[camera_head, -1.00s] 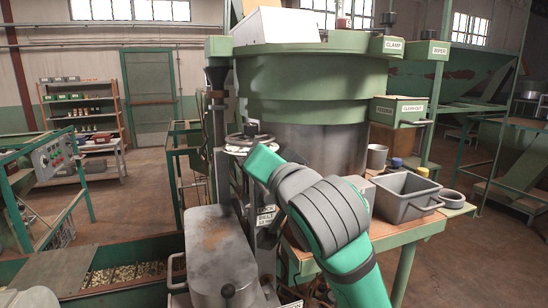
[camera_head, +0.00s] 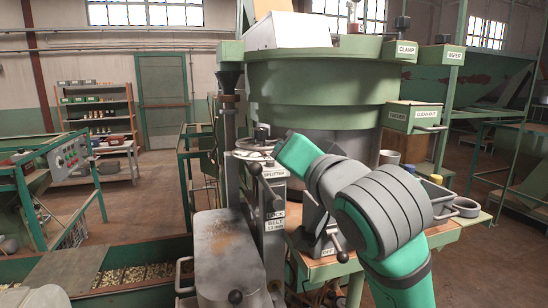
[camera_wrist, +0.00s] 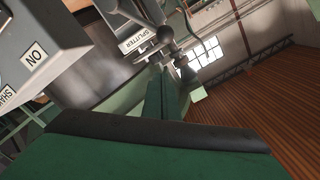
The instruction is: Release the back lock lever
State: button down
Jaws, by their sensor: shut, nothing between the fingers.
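No lever in view is marked as the back lock lever; I cannot tell which one it is. A sign reading "LOCK" (camera_head: 276,216) is on the grey upright post in the head view. A ball-ended lever (camera_head: 255,169) stands near the "SPLITTER" label at the post's top. In the wrist view, the "SPLITTER" label (camera_wrist: 137,41) and a ball-ended lever (camera_wrist: 165,35) show near the top. My gripper (camera_wrist: 164,72) shows in the wrist view as narrow green fingers, shut and empty, pointing toward that lever area; contact is unclear. My arm hides the gripper in the head view.
A large green hopper (camera_head: 315,105) stands behind my arm. A grey metal housing (camera_head: 226,255) with a black knob (camera_head: 235,297) is at front left. A box marked "ON" (camera_wrist: 35,55) is close at left in the wrist view.

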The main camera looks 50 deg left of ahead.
jog(key=v, duration=0.7)
jog(key=shift+d, duration=0.2)
jog(key=shift+s, duration=0.1)
jog(key=shift+s, duration=0.1)
